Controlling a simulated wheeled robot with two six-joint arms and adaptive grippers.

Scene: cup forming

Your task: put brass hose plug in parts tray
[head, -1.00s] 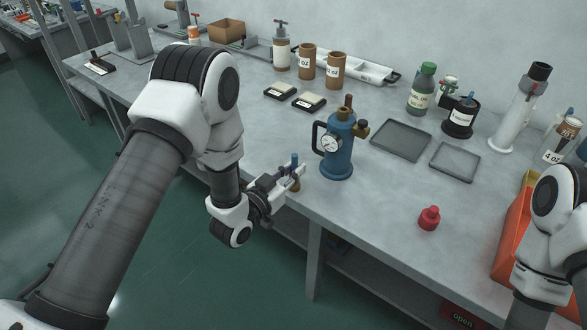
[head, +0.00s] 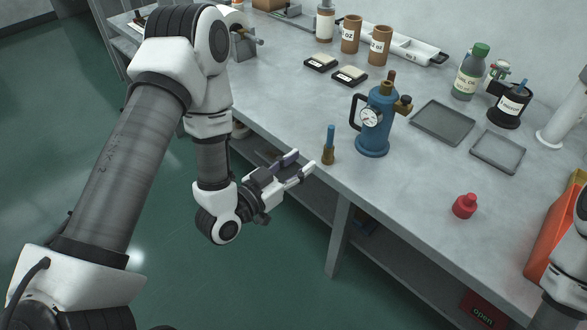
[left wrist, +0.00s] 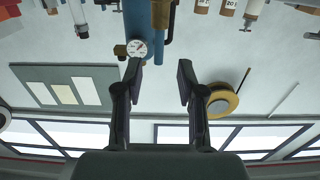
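A small upright piece with a brass base and a blue stem (head: 328,146) stands near the front edge of the workbench; I take it for the brass hose plug. In the left wrist view, which looks upside down, it shows beyond the fingers (left wrist: 157,45), before the blue pump. My left gripper (head: 304,166) is open and empty, just left of it and apart from it. Two shallow grey trays, one larger (head: 442,123) and one smaller (head: 498,152), lie empty to the right; which is the parts tray is unclear. My right gripper is out of view.
A blue pump with a gauge (head: 376,125) stands right of the brass piece. A red-capped piece (head: 465,206) lies near the front edge. Bottles and brown canisters (head: 380,46) line the back. An orange bin (head: 553,235) is at right. Bench between pump and red piece is clear.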

